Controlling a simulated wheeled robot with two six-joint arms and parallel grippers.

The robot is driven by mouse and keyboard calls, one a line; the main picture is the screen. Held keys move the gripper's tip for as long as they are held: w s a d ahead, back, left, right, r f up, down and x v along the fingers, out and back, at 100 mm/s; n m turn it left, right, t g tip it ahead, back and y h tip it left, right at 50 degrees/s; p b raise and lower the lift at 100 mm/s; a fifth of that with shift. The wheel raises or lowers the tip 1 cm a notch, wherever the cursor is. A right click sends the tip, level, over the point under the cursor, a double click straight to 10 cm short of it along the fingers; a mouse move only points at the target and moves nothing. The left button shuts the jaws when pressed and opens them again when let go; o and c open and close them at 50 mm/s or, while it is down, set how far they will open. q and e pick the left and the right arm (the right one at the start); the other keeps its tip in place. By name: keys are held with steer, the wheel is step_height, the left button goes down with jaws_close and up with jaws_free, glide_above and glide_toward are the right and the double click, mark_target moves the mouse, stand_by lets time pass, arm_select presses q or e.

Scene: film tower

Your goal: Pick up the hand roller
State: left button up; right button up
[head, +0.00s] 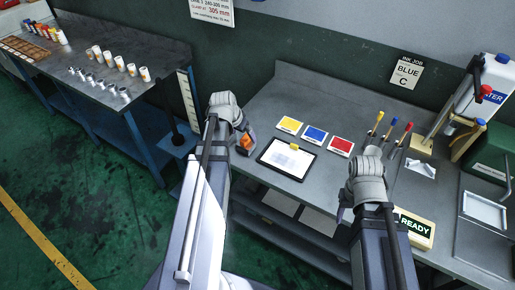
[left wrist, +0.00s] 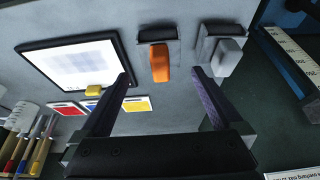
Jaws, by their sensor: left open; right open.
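Two handled tools with dark bodies lie side by side on the workbench in the left wrist view: one with an orange handle (left wrist: 160,62), one with a grey handle (left wrist: 228,57). I cannot tell for certain which is the hand roller. My left gripper (left wrist: 161,82) is open, with the orange handle showing between its fingertips and no contact visible. In the head view the orange handle (head: 246,141) shows beside my left gripper (head: 238,122), which partly hides the tools. My right gripper (head: 343,207) is over the right part of the bench, mostly hidden by its own wrist, open.
A framed sheet (head: 287,158) with a small yellow block lies beside the tools. Yellow, blue and red cards (head: 315,134) lie behind it. Handled tools (head: 388,132) stand at the right, near a READY sign (head: 414,230) and a white jug (head: 488,85). A side table (head: 130,50) holds cups.

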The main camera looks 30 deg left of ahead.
mark_target(248, 142)
arm_select(q)
steer(key=shift+b+x, duration=3.65)
steer(key=shift+x, duration=0.35)
steer(key=shift+r, duration=0.1)
steer(key=shift+c, duration=0.5)
steer(key=c, duration=1.4)
steer(key=shift+r, duration=0.1)
step_height(248, 142, up, 10)
steer(key=p, duration=1)
